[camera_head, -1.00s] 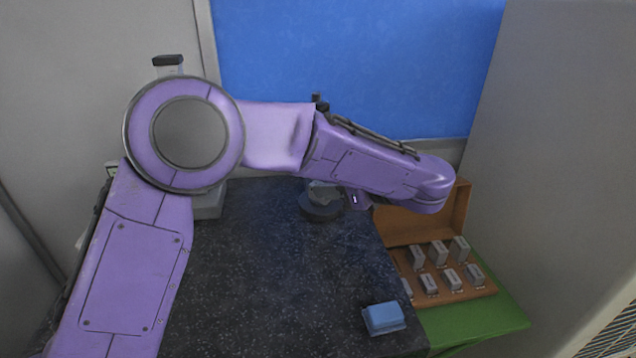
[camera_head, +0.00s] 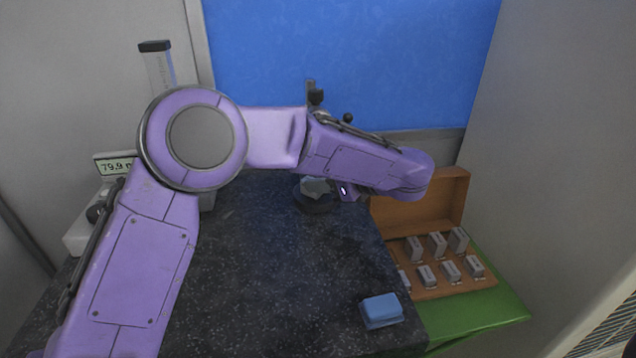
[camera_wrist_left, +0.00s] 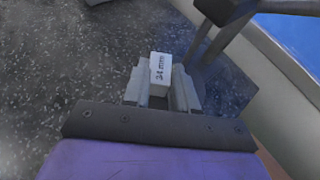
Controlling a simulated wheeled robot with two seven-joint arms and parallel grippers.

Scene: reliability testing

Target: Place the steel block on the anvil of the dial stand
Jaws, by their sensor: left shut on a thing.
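My left gripper (camera_wrist_left: 163,92) is shut on the steel block (camera_wrist_left: 160,72), a light grey block marked "24 mm" in the left wrist view. In the head view my left gripper (camera_head: 317,187) is over or near a dark round base (camera_head: 316,206) at the back of the table. The dial stand (camera_head: 314,96) shows there only in part, behind my purple arm. In the left wrist view the dark dial stand (camera_wrist_left: 225,82) is just right of the block. The anvil's contact with the block cannot be told. My right gripper is not in view.
A wooden case (camera_head: 425,206) with several grey blocks stands on a green mat (camera_head: 500,308) at right. A blue block-like item (camera_head: 381,310) lies at the speckled table's (camera_head: 270,280) front right. A gauge with a display (camera_head: 115,167) stands at left. The table's middle is clear.

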